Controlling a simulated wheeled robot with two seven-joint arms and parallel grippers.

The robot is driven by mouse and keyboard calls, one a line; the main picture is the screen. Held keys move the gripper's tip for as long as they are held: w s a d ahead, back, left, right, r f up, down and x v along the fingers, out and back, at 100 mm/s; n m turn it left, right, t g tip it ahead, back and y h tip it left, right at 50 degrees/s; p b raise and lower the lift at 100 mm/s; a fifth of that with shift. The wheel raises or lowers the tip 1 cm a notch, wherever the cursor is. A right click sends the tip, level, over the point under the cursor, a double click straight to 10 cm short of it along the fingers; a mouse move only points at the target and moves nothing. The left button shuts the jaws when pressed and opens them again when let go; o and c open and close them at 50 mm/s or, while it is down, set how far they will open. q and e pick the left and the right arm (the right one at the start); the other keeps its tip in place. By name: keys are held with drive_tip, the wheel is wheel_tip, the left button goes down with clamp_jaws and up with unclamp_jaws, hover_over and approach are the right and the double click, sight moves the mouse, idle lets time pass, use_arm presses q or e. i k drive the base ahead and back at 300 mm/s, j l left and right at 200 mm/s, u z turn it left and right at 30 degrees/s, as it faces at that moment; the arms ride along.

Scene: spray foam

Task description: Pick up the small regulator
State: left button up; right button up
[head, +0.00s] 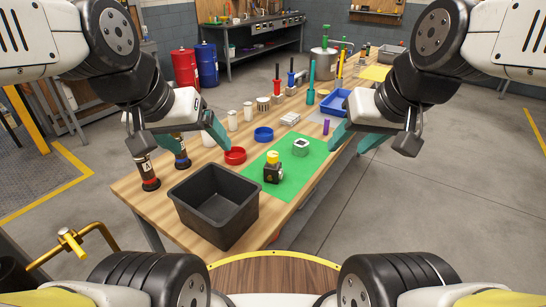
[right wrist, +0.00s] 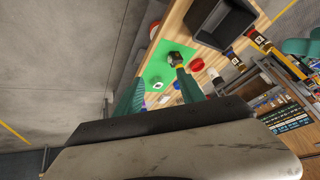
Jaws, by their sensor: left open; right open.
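A small black regulator with a yellow knob (head: 272,168) stands upright on the green mat (head: 272,201), right of the black bin. It also shows in the right wrist view (right wrist: 175,58), close to one finger in the picture; the real gap is hard to judge. My left gripper (head: 188,139) is open and empty, in the air above the table's left part. My right gripper (head: 352,143) is open and empty, in the air to the right of the mat. Its two green fingers also show in the right wrist view (right wrist: 158,92).
A black bin (head: 215,205) stands at the near left. A grey-white block (head: 300,147) is on the mat. Two dark bottles (head: 147,172) stand at left. A blue tray (head: 334,102) is farther back.

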sight(272, 173)
drive_tip(key=i+l+u, duration=0.1)
drive_tip(key=l+u, duration=0.3)
drive_tip(key=i+l+u, duration=0.1)
drive_tip(key=u, duration=0.25)
drive_tip(key=l, duration=0.1)
